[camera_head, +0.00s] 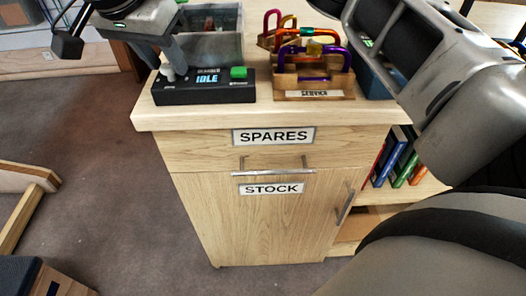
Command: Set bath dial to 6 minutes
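The bath control box (203,93) is black and sits on the left of the cabinet top. Its display (208,78) reads IDLE in blue letters. A green button (238,72) is on its right side. The white dial (168,73) is on its left side, partly hidden by my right gripper (165,65). That gripper reaches down from the top, with its fingertips at the dial. I cannot tell whether the fingers press on it or only stand around it. The dial's setting is not readable. My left gripper is not in view.
A grey open-topped bath (218,47) stands behind the box. A wooden rack (313,82) with coloured carabiners is to the right, beside a blue bin (374,82). The cabinet (260,215) has SPARES and STOCK labels. My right arm covers the right side.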

